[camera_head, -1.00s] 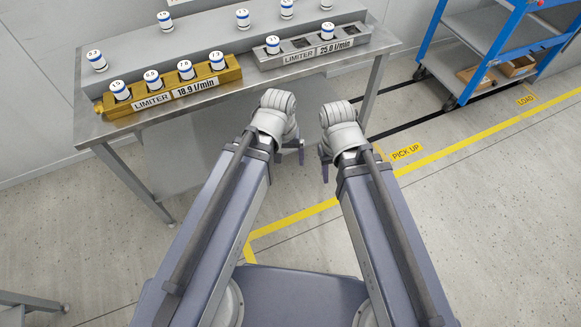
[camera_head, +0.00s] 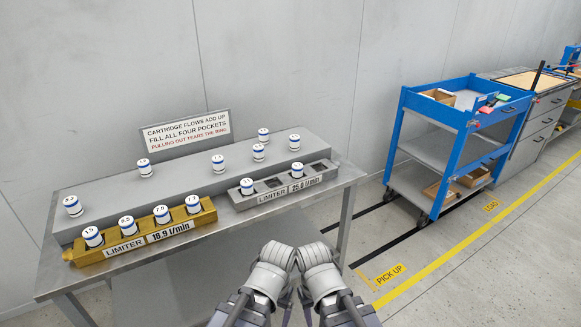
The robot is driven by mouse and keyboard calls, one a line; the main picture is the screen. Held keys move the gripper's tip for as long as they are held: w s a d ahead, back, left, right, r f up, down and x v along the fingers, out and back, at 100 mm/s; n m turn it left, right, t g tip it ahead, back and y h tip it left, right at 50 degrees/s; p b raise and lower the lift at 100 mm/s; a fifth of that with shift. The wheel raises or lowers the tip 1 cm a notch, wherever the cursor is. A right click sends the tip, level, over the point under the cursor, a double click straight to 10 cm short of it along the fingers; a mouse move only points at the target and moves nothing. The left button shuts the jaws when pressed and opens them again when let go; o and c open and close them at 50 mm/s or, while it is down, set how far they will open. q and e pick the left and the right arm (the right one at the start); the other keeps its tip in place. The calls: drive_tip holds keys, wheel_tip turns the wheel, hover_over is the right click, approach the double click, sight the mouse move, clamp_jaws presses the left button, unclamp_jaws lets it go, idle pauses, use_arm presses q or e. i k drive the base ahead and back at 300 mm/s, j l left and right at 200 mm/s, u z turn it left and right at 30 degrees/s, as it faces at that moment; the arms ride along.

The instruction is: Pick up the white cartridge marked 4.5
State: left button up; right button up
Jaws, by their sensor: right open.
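Several white cartridges with blue bands stand on the bench; their numbers are too small to read surely, so I cannot tell which is marked 4.5. On the grey raised step stand cartridges at the left (camera_head: 73,206), at centre left (camera_head: 145,168), at the middle (camera_head: 218,164), and toward the right (camera_head: 258,152), (camera_head: 263,135) and (camera_head: 294,142). My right gripper (camera_head: 304,299) is low in the view, in front of the bench, empty and open. My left gripper (camera_head: 285,300) is beside it, mostly hidden behind its wrist; its jaws cannot be made out.
A brass limiter block (camera_head: 70,256) labelled 18.9 l/min holds several cartridges. A sign (camera_head: 187,132) stands behind. A blue trolley (camera_head: 463,150) is at the right; floor is clear before it.

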sight(294, 139)
drive_tip(key=i+j+z, duration=0.55)
drive_tip(key=j+z, duration=0.15)
